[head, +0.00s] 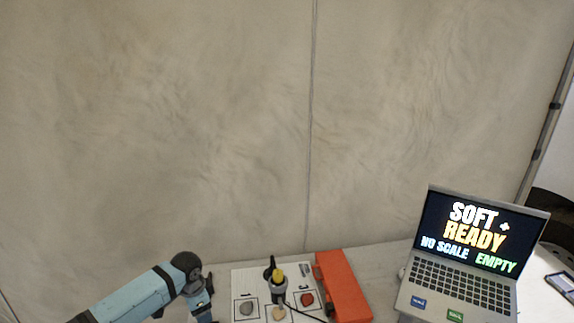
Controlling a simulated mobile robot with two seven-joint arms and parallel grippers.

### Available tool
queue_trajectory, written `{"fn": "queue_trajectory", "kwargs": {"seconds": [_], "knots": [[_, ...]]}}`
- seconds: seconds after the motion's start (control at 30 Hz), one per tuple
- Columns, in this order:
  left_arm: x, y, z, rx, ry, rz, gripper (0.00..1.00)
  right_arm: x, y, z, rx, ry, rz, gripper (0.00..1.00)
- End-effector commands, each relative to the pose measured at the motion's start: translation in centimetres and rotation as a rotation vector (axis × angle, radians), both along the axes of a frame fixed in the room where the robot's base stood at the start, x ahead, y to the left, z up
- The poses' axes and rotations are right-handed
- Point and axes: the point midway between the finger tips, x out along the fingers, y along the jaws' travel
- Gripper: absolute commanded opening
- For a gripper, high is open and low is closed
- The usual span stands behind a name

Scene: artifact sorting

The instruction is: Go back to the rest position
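My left arm comes in from the lower left, blue with a black wrist. My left gripper (205,308) points down beside the left edge of a white board (240,276); its fingertips are cut off by the lower frame edge, so I cannot tell if it is open or shut. My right gripper is not in view. The board has outlined squares holding a grey stone-like piece (246,307), a tan piece (279,313) and a red piece (307,299).
A black upright object with a yellow part (278,275) stands over the board. An orange-red case (343,287) lies right of it. An open laptop (465,275) is at the right, its screen reading "SOFT + READY NO SCALE EMPTY". A phone-like device (562,284) lies at far right. Fabric wall behind.

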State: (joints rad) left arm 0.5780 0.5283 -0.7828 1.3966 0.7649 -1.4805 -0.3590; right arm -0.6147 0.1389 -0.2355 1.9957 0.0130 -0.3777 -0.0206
Motion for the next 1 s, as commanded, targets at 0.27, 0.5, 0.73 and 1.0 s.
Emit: {"fn": "queue_trajectory", "kwargs": {"seconds": [0.27,0.5,0.73,1.0], "knots": [[-8.3,-8.9,-6.4,-0.231,-0.196,0.083,0.67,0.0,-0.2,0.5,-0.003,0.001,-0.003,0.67],[-15.9,-12.7,-7.5,-0.419,-0.398,0.254,0.67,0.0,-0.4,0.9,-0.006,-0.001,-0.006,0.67],[-23.1,-12.1,-5.9,-0.522,-0.596,0.445,0.67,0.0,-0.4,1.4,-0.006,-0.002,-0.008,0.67],[-28.6,-9.4,-3.4,-0.543,-0.756,0.568,0.67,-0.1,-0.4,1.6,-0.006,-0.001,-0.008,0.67]]}}
